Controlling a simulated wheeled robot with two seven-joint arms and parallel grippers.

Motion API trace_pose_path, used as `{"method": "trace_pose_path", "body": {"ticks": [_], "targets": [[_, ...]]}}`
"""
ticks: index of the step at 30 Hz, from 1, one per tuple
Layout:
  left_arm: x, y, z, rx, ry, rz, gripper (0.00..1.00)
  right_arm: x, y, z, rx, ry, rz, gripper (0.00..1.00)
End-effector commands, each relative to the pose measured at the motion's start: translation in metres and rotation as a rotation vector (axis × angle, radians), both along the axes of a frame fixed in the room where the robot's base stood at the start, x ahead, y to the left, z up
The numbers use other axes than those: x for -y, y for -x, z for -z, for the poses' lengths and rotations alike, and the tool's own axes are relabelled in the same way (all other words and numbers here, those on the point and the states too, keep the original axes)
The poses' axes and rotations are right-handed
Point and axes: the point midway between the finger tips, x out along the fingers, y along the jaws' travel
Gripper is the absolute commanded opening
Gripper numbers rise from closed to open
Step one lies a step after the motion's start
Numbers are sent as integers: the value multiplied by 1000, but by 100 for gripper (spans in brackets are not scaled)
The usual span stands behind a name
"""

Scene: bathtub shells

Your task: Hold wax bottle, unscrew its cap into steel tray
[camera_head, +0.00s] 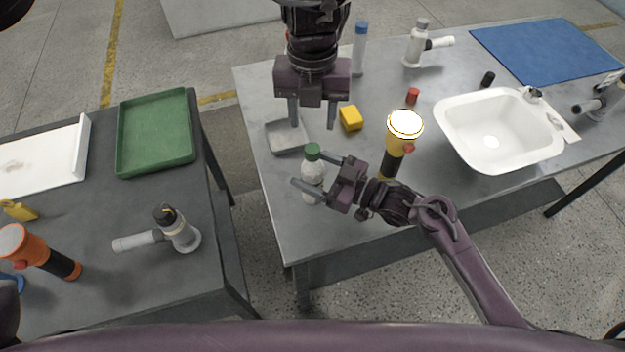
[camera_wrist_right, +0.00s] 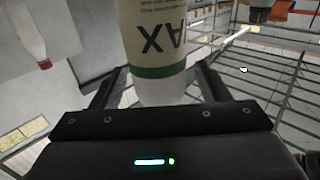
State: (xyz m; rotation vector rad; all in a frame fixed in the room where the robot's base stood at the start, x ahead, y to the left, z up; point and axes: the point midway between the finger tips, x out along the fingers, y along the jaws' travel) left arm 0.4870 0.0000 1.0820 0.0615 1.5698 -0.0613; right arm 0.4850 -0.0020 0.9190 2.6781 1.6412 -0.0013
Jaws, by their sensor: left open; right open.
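The white wax bottle (camera_head: 311,184) with a green cap (camera_head: 312,151) stands upright near the front left edge of the right table. In the right wrist view the wax bottle (camera_wrist_right: 156,45) shows its upside-down "AX" label. My right gripper (camera_head: 308,171) is open, its fingers on either side of the bottle body; contact cannot be told. My left gripper (camera_head: 312,126) is open and empty above the table, a little higher than the cap and behind it. The shallow steel tray (camera_head: 285,136) lies on the table behind the bottle, partly behind my left gripper.
A yellow block (camera_head: 351,118) lies right of the tray. A green tray (camera_head: 156,133) is on the left table.

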Motion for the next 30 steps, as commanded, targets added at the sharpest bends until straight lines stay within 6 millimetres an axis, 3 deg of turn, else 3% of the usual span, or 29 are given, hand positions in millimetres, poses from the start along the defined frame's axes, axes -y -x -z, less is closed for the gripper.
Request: {"method": "trace_pose_path", "body": {"ticks": [6, 22, 26, 30], "targets": [[0, 0, 0, 0, 0, 0, 45, 0, 0, 0, 0, 0, 0, 68], [0, 0, 0, 0, 0, 1, 45, 0, 0, 0, 1, 0, 0, 0], [0, 0, 0, 0, 0, 36, 45, 0, 0, -1, 1, 0, 1, 0], [1, 0, 0, 0, 0, 195, 45, 0, 0, -1, 1, 0, 0, 0]]}}
